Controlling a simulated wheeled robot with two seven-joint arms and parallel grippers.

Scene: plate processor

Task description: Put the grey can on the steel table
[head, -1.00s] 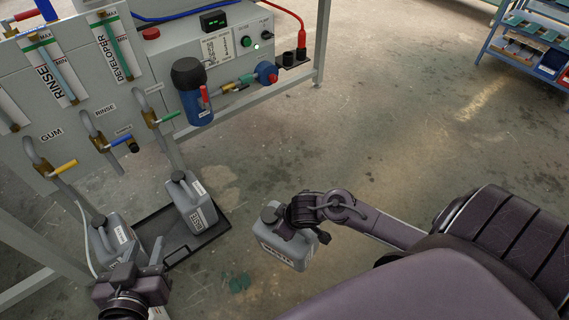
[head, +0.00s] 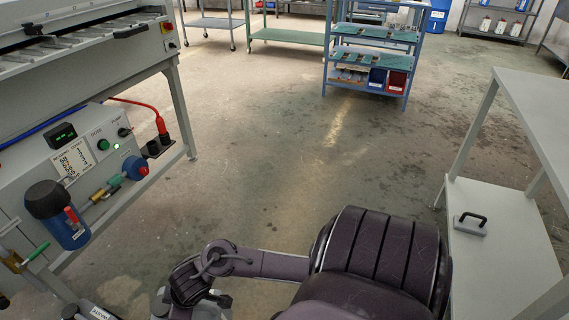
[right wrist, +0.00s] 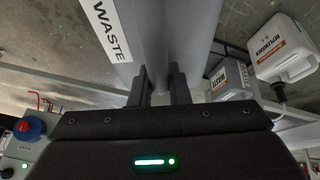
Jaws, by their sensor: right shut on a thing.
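The grey can (right wrist: 185,28) fills the upper middle of the right wrist view, with a white WASTE label. My right gripper (right wrist: 160,88) is shut on it; its two dark fingers meet the can. In the head view only part of the can (head: 208,311) shows at the bottom edge, around my right gripper, low over the floor; the rest is cut off or hidden. A pale grey table (head: 530,105) stands at the right edge, probably the steel table, with its top and a lower shelf (head: 505,260) showing. My left gripper is out of view.
The machine with a blue bottle (head: 58,215) and control box (head: 80,150) stands at left. A blue shelf rack (head: 368,62) stands at the back. A black-handled item (head: 470,225) sits on the lower shelf. The floor between is open. The right wrist view shows a white REPLENISHER can (right wrist: 285,50).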

